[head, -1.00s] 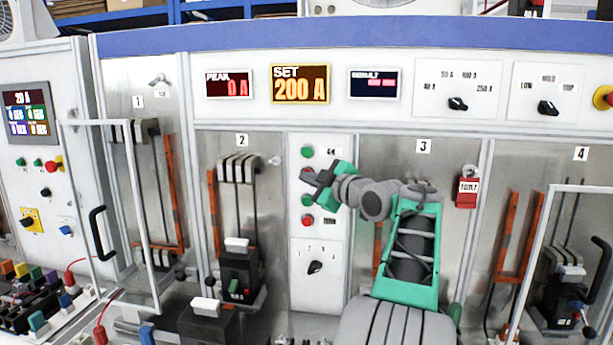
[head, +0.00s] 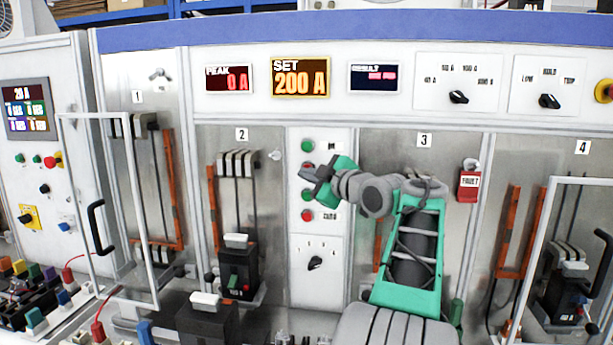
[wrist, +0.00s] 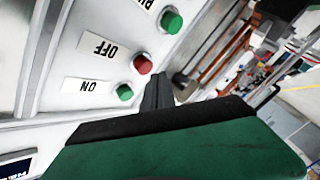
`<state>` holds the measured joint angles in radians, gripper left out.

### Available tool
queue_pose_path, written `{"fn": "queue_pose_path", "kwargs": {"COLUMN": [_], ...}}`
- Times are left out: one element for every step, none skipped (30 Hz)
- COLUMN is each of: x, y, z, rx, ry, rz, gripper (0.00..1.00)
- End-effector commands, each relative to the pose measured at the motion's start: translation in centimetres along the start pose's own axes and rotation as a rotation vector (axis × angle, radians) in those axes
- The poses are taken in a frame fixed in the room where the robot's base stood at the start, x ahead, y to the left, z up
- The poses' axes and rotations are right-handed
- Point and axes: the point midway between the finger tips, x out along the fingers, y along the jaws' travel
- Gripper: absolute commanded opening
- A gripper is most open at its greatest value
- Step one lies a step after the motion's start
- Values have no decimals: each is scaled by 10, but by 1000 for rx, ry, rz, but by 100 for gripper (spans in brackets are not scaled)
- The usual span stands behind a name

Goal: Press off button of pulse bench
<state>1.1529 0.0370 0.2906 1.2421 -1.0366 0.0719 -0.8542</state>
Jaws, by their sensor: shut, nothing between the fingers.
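The red OFF button (wrist: 143,64) sits between the green ON button (wrist: 124,92) and the green button with a partly cut-off label (wrist: 171,20) in the wrist view. My gripper (wrist: 157,90) is shut and empty, its fingertips close beside the OFF button. I cannot tell whether they touch it. In the head view my gripper (head: 306,173) is in front of the button column of the narrow white panel (head: 295,275) and partly covers the red OFF button (head: 307,167). The top green button (head: 307,146) is clear.
Below are another green button (head: 307,195), a lower red button (head: 307,216) and a rotary knob (head: 315,263). A breaker (head: 238,270) stands in bay 2 to the left. A red tag (head: 469,184) hangs right of my arm. The SET display (head: 300,77) reads 200 A.

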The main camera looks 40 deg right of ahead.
Motion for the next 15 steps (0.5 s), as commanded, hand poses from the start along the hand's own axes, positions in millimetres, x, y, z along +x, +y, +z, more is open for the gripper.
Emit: {"fn": "queue_pose_path", "kwargs": {"x": [0, -1, 0, 0, 0, 0, 0, -1, -2, -3, -4, -7, -9, -11, -14], "y": [-1, -1, 0, 0, 0, 0, 0, 0, -1, -3, -5, -7, -9, -11, -13], "z": [0, 0, 0, 0, 0, 0, 0, 0, 0, -1, -1, -3, -4, -5, -7], "rx": [0, 1, 1, 1, 1, 1, 1, 1, 0, 0, 0, -1, -2, -2, -2], "ry": [0, 0, 0, 0, 0, 0, 0, 0, 0, 0, 0, 0, 0, 0, 0], "rz": [0, 0, 0, 0, 0, 0, 0, 0, 0, 1, 1, 2, 3, 3, 3], "gripper": [0, 0, 0, 0, 0, 0, 0, 0, 0, 0, 0, 0, 0, 0, 0]}}
